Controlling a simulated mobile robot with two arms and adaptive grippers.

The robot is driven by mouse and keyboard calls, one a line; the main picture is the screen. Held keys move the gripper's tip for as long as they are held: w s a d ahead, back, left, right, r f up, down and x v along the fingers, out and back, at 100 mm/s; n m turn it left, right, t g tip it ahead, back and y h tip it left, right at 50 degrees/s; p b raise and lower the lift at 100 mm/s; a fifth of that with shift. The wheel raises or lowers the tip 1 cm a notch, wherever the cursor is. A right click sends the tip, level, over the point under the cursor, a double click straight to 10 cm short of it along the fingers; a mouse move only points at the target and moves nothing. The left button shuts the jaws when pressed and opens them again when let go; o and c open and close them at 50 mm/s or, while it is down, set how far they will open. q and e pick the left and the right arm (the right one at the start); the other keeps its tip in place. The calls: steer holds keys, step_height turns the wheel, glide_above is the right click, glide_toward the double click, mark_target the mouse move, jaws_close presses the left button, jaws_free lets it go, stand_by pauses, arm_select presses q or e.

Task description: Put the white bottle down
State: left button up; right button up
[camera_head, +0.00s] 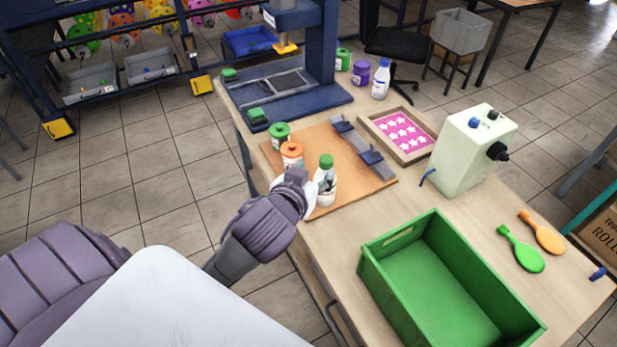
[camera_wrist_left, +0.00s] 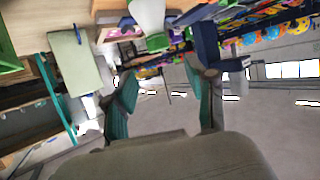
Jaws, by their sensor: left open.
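A white bottle with a green cap (camera_head: 327,183) stands upright on the brown board (camera_head: 372,186) near the table's front edge. My left gripper (camera_head: 306,188) is close against its left side in the head view, and the fingers are partly hidden there. In the left wrist view the gripper (camera_wrist_left: 163,82) has its two teal fingers spread with nothing between them. A white shape with a green end, probably the bottle (camera_wrist_left: 148,14), shows beyond them at the top of that view. Another white bottle, with a blue cap (camera_head: 381,80), stands at the table's back edge. My right gripper is not in view.
Orange-lidded (camera_head: 291,154) and green-lidded (camera_head: 280,136) jars stand close behind the bottle. A green crate (camera_head: 375,268), a pale control box (camera_head: 462,155) and a framed pink screen (camera_head: 428,155) are to the right. A blue press (camera_head: 320,50) stands behind.

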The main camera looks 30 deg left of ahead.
arm_select(q)
steer(key=v, duration=0.3)
steer(key=shift+w, duration=0.1)
stand_by(0.3)
steer(key=s+d+f+m+g+h, duration=0.35)
steer(key=s+f+g, duration=0.65)
steer(key=s+f, duration=0.7)
step_height(320, 180, down, 25)
steer(key=s+g, duration=0.1)
steer(key=s+a+f+g+y, duration=0.1)
steer(key=s+a+f, duration=0.2)
steer(key=s+f, duration=1.4)
steer(key=shift+f+m, duration=0.15)
steer(key=shift+m, duration=0.3)
